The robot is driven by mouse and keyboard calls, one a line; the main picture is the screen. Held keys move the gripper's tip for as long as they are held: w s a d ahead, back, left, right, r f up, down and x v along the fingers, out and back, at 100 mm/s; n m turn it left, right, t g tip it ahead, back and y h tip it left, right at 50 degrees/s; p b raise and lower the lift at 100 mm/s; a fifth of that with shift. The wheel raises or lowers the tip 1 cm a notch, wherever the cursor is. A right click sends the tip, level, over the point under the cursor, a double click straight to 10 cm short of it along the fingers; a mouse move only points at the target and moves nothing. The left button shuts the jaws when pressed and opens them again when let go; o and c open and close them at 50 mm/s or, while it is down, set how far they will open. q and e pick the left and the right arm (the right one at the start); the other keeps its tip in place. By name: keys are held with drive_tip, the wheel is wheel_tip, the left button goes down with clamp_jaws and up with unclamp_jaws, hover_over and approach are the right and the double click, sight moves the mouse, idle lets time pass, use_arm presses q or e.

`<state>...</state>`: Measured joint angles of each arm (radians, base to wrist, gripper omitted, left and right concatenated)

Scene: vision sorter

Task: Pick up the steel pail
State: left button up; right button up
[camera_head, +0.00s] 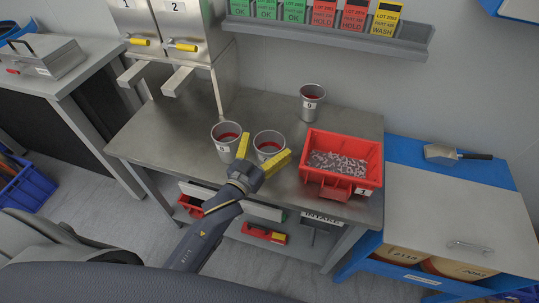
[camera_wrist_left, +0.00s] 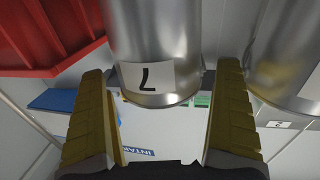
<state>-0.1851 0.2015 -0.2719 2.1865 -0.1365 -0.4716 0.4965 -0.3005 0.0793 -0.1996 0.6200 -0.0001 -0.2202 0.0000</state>
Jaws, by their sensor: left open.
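Three steel pails with red insides stand upright on the steel table. The middle pail (camera_head: 267,138) is between the yellow fingers of my left gripper (camera_head: 266,149), which is open. In the left wrist view this pail (camera_wrist_left: 155,45) carries a white label with a single dark digit, and gaps show between it and both fingers. A second pail (camera_head: 225,134) stands close by on the left, and its side (camera_wrist_left: 285,50) shows at the right of the wrist view. A third pail (camera_head: 311,102), its label seeming to read 9, stands farther back. My right gripper is not in view.
A red bin (camera_head: 342,145) of small grey pieces stands right of the middle pail. A steel dispenser (camera_head: 179,40) with yellow handles stands at the back left. A shelf of coloured cards (camera_head: 325,30) hangs on the wall. The table's left part (camera_head: 165,140) is clear.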

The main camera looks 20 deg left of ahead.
use_arm(q)
drive_tip(key=shift+x, duration=0.8)
drive_tip(key=shift+c, duration=0.2)
drive_tip(key=c, duration=1.5)
